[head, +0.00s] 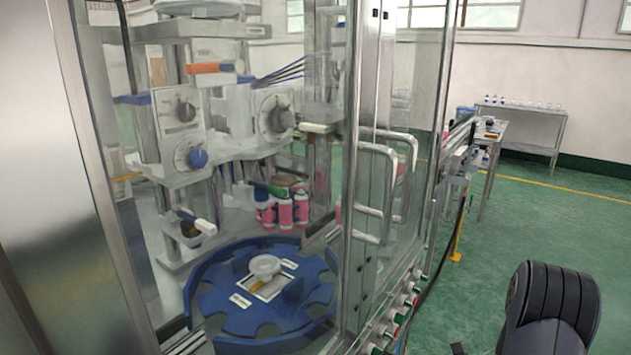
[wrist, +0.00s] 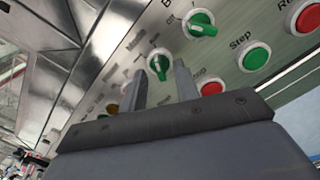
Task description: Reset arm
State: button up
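My gripper (wrist: 162,68) shows in the wrist view with its two grey fingers apart and nothing held between them. Behind the fingertips is a metal control panel (wrist: 225,58). A green knob (wrist: 159,65) on the panel appears just beyond the gap between the fingertips; I cannot tell whether they touch it. A second green knob (wrist: 202,24) is higher up, with a green Step button (wrist: 254,56) and red buttons to the right. In the head view a dark part of my arm is at the lower right; the gripper's fingers cannot be made out there.
A glass-doored crimping machine (head: 360,60) with door handles (head: 385,190) fills the left and middle. Inside are a blue rotary table (head: 235,312) and pink bottles (head: 285,212). Buttons (head: 400,312) line its front edge. Green floor (head: 560,215) is open at the right, before a back table (head: 530,112).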

jog(key=s+d+n+b, duration=0.4)
jog(key=n+b, duration=0.4)
jog(key=n, duration=0.4)
jog(key=shift+d+b, duration=0.3)
jog(key=shift+d, duration=0.4)
dwell(1.3)
